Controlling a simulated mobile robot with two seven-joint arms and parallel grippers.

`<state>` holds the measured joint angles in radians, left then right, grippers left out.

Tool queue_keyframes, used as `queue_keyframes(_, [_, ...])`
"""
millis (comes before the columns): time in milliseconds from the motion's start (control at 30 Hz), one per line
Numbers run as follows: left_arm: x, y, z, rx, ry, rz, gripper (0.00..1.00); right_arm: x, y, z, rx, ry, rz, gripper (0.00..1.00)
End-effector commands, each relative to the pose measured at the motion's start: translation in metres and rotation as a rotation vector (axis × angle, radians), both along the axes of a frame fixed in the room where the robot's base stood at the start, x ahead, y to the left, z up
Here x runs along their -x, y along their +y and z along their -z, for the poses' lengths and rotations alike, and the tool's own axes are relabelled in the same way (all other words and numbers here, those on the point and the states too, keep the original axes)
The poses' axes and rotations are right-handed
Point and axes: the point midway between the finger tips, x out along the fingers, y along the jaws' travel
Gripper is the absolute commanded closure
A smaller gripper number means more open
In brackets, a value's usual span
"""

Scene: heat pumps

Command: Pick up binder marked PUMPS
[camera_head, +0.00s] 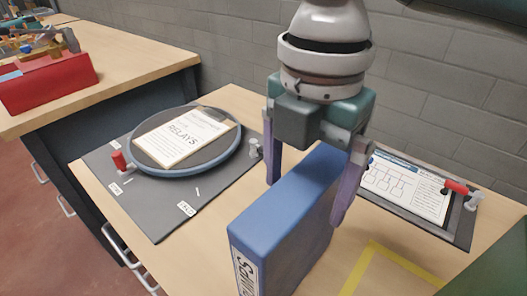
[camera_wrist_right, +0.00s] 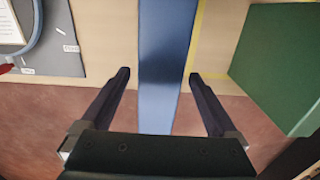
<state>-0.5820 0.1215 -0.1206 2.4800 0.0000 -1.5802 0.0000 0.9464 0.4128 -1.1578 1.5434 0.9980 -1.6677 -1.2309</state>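A blue binder (camera_head: 285,225) stands upright on the wooden table, its spine facing me. The spine label (camera_head: 245,272) is partly cut off by the frame edge, and the letters "UMPS" show. My right gripper (camera_head: 305,200) is above the binder, pointing down, with one finger on each side of its top. In the right wrist view the blue binder (camera_wrist_right: 163,60) runs between the open fingers (camera_wrist_right: 158,75), with a gap on both sides. My left gripper is not in view.
A grey mat (camera_head: 155,222) with a round turntable (camera_head: 228,153) bearing a "RELAYS" sheet lies left. A board with a diagram sheet (camera_head: 410,190) lies right. A green object (camera_head: 503,268) stands at the lower right; it also shows in the wrist view (camera_wrist_right: 280,70). Yellow tape (camera_head: 365,262) marks the table.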

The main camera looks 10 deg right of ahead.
Motion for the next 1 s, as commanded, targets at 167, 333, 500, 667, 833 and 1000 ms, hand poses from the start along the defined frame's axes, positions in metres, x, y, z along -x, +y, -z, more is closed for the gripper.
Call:
queue_keyframes(167, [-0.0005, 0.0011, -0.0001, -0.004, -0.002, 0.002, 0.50, 0.0000, 0.0002, -0.0004, 0.000, 0.000, 0.000, 0.25])
queue_keyframes(333, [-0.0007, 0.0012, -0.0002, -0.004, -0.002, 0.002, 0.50, 0.0000, 0.0003, -0.0005, 0.000, 0.000, 0.000, 0.44])
queue_keyframes(500, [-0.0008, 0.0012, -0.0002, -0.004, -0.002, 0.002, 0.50, 0.0000, 0.0004, -0.0005, 0.000, 0.000, 0.000, 0.64])
queue_keyframes(667, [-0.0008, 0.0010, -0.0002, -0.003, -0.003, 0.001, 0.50, 0.0001, 0.0003, -0.0006, -0.001, 0.001, 0.000, 0.81])
queue_keyframes(833, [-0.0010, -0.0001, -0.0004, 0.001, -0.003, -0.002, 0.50, 0.0001, 0.0003, -0.0006, -0.001, 0.001, 0.000, 1.00])
queue_keyframes(1000, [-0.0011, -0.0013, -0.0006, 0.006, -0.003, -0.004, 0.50, 0.0001, 0.0003, -0.0007, -0.001, 0.001, 0.000, 1.00])
